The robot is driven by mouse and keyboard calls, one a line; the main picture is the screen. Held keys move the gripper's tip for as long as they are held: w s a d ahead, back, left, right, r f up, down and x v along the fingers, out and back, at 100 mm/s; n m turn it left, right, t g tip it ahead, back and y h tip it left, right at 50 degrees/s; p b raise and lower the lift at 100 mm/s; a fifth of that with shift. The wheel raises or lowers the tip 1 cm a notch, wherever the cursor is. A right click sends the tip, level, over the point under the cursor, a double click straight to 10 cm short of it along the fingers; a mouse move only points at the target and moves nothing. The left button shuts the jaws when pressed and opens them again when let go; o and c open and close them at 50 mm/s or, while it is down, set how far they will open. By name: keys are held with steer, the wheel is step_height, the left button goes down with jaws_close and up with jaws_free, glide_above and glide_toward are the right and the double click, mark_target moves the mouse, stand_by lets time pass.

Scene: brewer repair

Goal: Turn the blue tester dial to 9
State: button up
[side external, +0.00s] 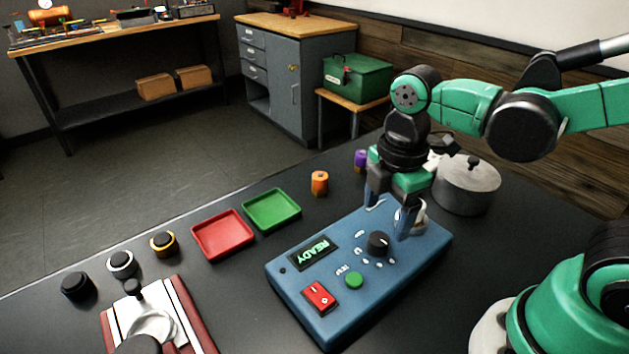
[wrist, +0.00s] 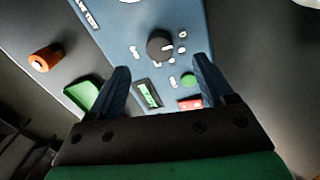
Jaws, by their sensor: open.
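The blue tester (side external: 346,281) lies on the dark table. Its black dial (side external: 378,243) has small white labels around it, too small to read in either view. The dial also shows in the wrist view (wrist: 160,45), ahead of my fingertips. The tester's screen (side external: 313,252) reads READY. A green button (side external: 354,280) and a red switch (side external: 319,297) sit on the same top face. My gripper (side external: 388,222) is open and empty, pointing down above the tester's far part, behind the dial. Its fingers appear apart from the dial.
A metal pot (side external: 467,186) stands beyond the tester on the right. A red tray (side external: 222,236), a green tray (side external: 272,209) and an orange cylinder (side external: 320,183) are to the left. A red and white device (side external: 160,321) stands at front left, near several dark round parts.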

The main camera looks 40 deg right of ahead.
mark_target(380, 238)
steer(key=shift+w+f, duration=0.1)
steer(key=shift+f, duration=2.6)
jaws_close()
